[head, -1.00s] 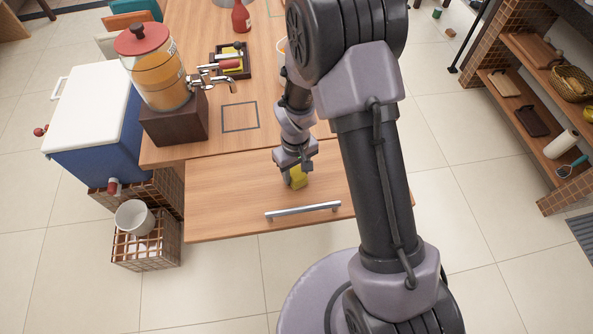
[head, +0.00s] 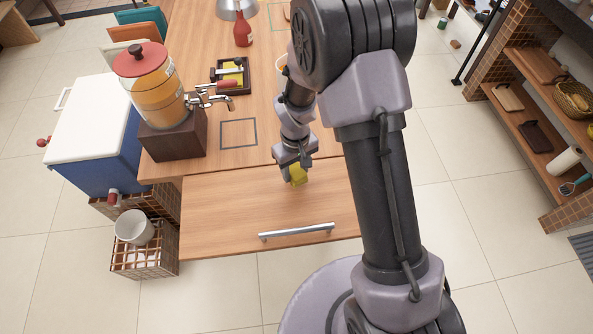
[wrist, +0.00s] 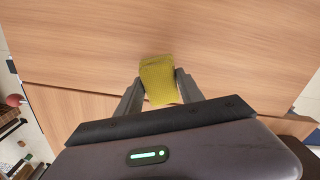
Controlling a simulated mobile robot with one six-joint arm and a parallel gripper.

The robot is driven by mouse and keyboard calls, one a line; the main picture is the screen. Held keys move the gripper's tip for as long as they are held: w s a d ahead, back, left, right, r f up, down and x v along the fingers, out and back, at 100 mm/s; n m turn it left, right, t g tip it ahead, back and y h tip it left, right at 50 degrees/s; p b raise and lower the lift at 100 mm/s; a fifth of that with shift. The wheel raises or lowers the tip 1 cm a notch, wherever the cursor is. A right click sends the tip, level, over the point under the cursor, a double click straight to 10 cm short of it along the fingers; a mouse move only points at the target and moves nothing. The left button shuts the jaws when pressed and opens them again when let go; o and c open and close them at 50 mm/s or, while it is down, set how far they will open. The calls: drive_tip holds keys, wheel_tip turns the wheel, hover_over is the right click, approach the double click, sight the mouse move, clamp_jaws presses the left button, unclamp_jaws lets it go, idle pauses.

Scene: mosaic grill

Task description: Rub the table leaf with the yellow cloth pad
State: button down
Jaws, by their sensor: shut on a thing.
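The yellow cloth pad (head: 298,174) is held in my gripper (head: 296,168), at the far side of the table leaf (head: 220,210). In the wrist view the yellow cloth pad (wrist: 159,78) sits between the two fingers of my gripper (wrist: 158,90), which are shut on it. The leaf is a bare wooden panel with a metal bar handle (head: 297,231) near its front edge. The pad is at or just above the leaf; I cannot tell whether it touches. My arm hides the leaf's right end.
A drink dispenser (head: 160,85) on a dark block stands left on the table. Behind are a small dark tray (head: 232,88) and a red bottle (head: 242,30).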

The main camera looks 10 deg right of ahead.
drive_tip(key=shift+r+p, duration=1.25)
drive_tip(key=shift+r, duration=0.8)
